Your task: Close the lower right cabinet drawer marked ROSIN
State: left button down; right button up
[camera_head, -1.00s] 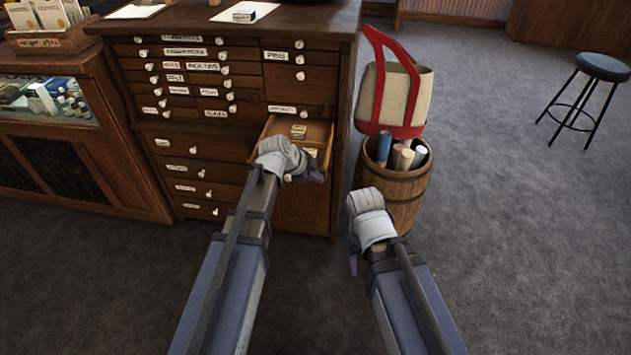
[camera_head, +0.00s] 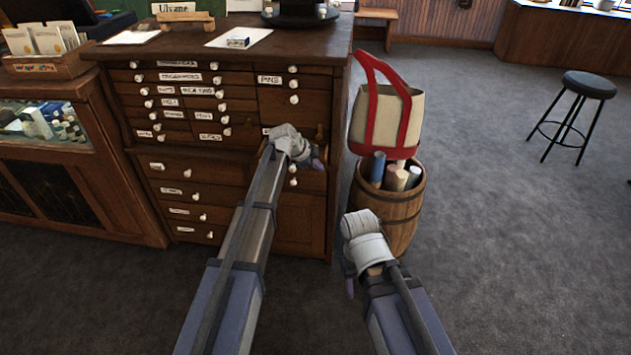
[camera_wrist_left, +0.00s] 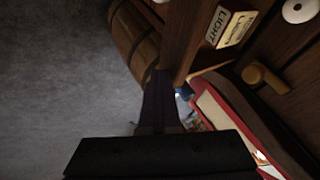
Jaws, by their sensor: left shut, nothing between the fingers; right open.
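The wooden cabinet (camera_head: 232,70) has many small labelled drawers with white knobs. The lower right drawer (camera_head: 315,181) still stands out from the cabinet front, and my left gripper hides most of it, including any ROSIN label. My left gripper (camera_head: 314,163) is shut and empty, at the drawer's front; whether it touches cannot be told. In the left wrist view, a small box marked LIGHT (camera_wrist_left: 231,27) lies against wood, seemingly inside the drawer. My right gripper (camera_head: 350,288) is open and empty, low in front of the barrel.
A wooden barrel (camera_head: 400,210) with rolled tubes stands just right of the cabinet, a red and cream tote bag (camera_head: 420,115) above it. A glass display case (camera_head: 45,110) adjoins on the left. A black stool (camera_head: 590,84) stands far right on open carpet.

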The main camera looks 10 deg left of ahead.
pick_arm(q)
send_near(322, 153)
jog(key=d+f, duration=0.4)
jog(key=shift+f, duration=0.1)
jog(key=shift+s+d, duration=0.1)
jog(key=shift+s, duration=0.1)
